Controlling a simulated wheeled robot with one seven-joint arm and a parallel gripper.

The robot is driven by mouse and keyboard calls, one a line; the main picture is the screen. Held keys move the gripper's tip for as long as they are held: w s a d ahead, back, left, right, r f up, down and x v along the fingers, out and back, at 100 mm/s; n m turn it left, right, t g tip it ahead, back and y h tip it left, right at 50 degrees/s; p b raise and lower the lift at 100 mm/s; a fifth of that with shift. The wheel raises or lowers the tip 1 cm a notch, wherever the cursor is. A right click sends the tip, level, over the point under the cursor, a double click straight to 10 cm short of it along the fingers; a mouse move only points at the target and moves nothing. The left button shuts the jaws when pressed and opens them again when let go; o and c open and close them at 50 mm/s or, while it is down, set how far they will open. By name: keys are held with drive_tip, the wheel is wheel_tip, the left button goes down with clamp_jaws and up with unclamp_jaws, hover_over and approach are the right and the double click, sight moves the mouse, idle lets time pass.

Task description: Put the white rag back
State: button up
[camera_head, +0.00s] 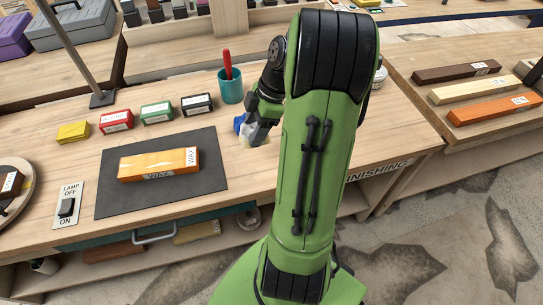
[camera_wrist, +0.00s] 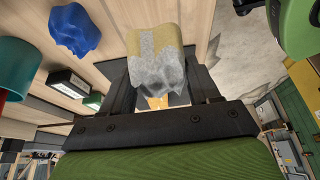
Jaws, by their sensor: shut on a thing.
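My gripper (camera_head: 257,128) is over the workbench, right of the grey mat, partly hidden by my green arm. In the wrist view my gripper (camera_wrist: 160,85) is shut on the white rag (camera_wrist: 158,70). The rag looks greyish white with yellowish patches and bulges out between the fingers. Only a small pale part of it shows in the head view (camera_head: 262,138). A blue rag (camera_wrist: 75,30) lies crumpled on the bench beside the gripper. It also shows in the head view (camera_head: 239,123), just left of the gripper. Whether the white rag touches the bench is unclear.
A teal cup (camera_head: 231,90) with a red-handled tool stands behind the gripper. Several labelled blocks (camera_head: 157,113) line the bench's back. An orange WAX block (camera_head: 158,164) lies on the grey mat (camera_head: 210,180). A lamp switch (camera_head: 67,206) is at left. Bare wood (camera_head: 250,172) lies right of the mat.

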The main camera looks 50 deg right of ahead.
wheel_tip(320, 180, down, 10)
drive_tip(key=b, duration=0.4)
drive_tip(key=shift+f, duration=0.1)
drive_tip(key=o, duration=0.5)
drive_tip(key=shift+f, duration=0.1)
drive_tip(key=shift+c, duration=0.2)
drive_tip(key=o, duration=0.5)
drive_tip(key=shift+c, duration=0.2)
